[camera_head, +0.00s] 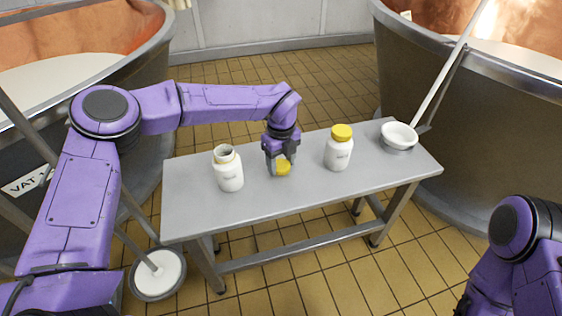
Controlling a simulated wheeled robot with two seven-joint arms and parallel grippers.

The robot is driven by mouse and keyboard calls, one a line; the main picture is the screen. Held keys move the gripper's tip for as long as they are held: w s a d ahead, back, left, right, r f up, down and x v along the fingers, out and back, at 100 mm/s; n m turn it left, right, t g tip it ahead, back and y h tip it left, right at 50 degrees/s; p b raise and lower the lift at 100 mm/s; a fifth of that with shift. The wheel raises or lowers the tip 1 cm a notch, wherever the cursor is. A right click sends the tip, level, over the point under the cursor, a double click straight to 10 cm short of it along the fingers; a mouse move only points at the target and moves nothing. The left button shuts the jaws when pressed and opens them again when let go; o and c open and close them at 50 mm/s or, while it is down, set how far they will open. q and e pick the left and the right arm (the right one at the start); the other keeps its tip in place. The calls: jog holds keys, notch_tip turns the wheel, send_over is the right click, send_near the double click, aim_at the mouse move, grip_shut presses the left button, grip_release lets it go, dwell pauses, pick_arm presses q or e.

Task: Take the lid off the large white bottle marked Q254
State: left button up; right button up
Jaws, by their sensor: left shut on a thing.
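My left gripper (281,162) is shut on a yellow lid (283,169), low over the middle of the bench. I cannot tell whether the lid touches the bench top. A white bottle (230,174) stands upright and open to the left of the gripper, with its bare neck showing. A second white bottle (338,155) stands upright to the right of the gripper with a yellow lid (342,131) on it. The print on both labels is too small to read. My right gripper is out of view; only part of my right arm shows at the lower right.
The grey bench (262,202) has clear top along its front edge. Large vats (485,120) stand at both sides. A pole leans on the right vat. A round white disc (158,273) is on the floor at left.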

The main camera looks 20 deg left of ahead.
aim_at(281, 165)
pick_arm(q)
jog(key=shift+f, duration=0.25)
jog(key=o, duration=1.2)
jog(key=shift+c, duration=0.2)
notch_tip(281, 165, up, 12)
jog(key=p, duration=0.2)
jog(key=shift+r, duration=0.2)
